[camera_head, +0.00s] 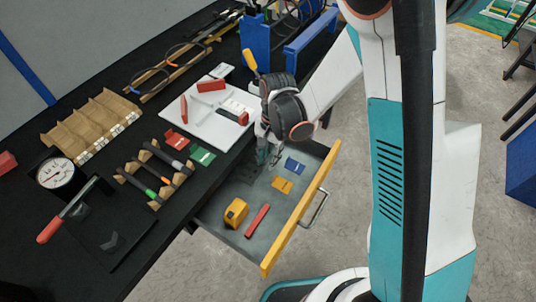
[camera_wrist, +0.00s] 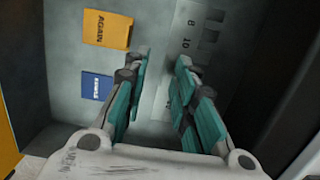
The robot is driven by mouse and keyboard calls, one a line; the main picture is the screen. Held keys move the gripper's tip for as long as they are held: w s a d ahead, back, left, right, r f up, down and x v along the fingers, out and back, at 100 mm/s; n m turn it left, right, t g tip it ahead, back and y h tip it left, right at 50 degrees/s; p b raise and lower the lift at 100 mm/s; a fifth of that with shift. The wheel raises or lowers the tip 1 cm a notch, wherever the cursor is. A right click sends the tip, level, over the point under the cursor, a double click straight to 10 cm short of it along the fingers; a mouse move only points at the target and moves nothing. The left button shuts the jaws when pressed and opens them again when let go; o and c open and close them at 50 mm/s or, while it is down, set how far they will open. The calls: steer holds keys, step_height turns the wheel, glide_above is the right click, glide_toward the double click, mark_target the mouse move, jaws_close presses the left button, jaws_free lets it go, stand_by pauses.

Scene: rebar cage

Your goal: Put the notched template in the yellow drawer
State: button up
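The yellow drawer (camera_head: 302,208) is pulled out from under the bench, with its yellow front facing right. My gripper (camera_head: 268,155) points down inside its far left part. In the wrist view, my gripper (camera_wrist: 163,62) has its teal fingers apart, with a clear gap between the tips. A pale grey notched template (camera_wrist: 188,50) with numbers such as 8 and 10 shows beyond and between the fingers, against the grey drawer floor. The right finger partly covers it. Contact with the fingers cannot be told. I cannot make out the template in the head view.
The drawer also holds a yellow card (camera_head: 282,185), a blue card (camera_head: 295,166), a red bar (camera_head: 257,220) and a yellow block (camera_head: 236,212). On the bench are a white board (camera_head: 205,127), handled tools on a wooden rack (camera_head: 155,172), and a gauge (camera_head: 57,175).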

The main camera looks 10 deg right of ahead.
step_height(320, 180, up, 13)
steer(key=w+d+p, duration=0.1)
steer(key=w+p, duration=0.1)
steer(key=p, duration=0.3)
steer(key=s+d+r+n+t, duration=0.3)
steer(key=s+d+r+t, duration=0.1)
steer(key=s+d+r, duration=0.3)
steer(key=s+d+r+n+t+h, duration=0.1)
steer(key=s+d+r+n+t, duration=0.3)
steer(key=r, duration=0.7)
steer(key=shift+s+d+n+t, duration=0.3)
steer(key=shift+s+d, duration=1.1)
steer(key=shift+s, duration=0.75)
